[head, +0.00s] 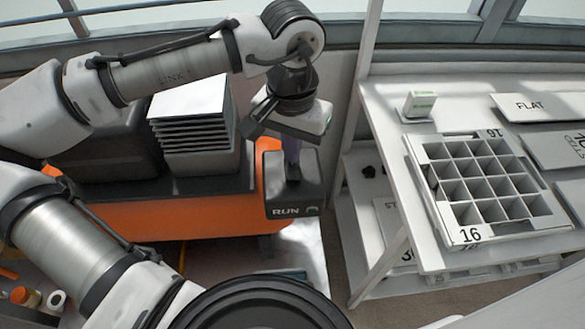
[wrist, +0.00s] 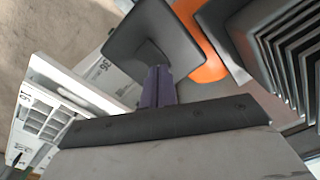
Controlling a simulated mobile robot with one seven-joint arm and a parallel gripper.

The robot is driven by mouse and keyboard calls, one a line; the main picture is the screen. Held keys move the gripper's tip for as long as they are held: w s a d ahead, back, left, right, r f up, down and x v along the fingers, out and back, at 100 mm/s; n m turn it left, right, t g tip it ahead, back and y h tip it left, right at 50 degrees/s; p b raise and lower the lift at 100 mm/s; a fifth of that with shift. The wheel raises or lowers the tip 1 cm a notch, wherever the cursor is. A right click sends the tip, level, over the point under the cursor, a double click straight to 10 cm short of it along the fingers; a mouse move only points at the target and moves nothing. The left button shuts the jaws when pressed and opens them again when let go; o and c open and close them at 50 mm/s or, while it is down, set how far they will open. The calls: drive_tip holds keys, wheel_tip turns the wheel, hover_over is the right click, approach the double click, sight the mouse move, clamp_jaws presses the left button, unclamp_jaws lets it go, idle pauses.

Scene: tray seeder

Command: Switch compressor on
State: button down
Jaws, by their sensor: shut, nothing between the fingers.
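A dark switch box (head: 291,208) marked RUN sits at the right end of a long orange and black machine (head: 180,220), which looks like the compressor. My gripper (head: 293,176) points down at the top of this box, its purple fingers shut together with nothing between them. The fingertips are at or just above the box top; I cannot tell whether they touch. In the wrist view, the shut fingers (wrist: 158,88) overlap the dark box (wrist: 155,40). Any switch lever is hidden behind the fingers, so its position cannot be told.
A stack of grey trays (head: 190,125) stands on the machine, left of my gripper. To the right, a white bench (head: 385,95) carries a sectioned tray (head: 465,240) marked 16, a small pale green and white box (head: 419,104) and a FLAT plate (head: 535,107). A lower shelf lies beneath.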

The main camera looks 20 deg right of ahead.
drive_tip(key=shift+f, duration=0.5)
drive_tip(key=shift+r, duration=0.1)
wheel_tip(320, 180, up, 7)
drive_tip(key=p, duration=0.6)
drive_tip(key=shift+p, duration=0.35)
idle(0.4)
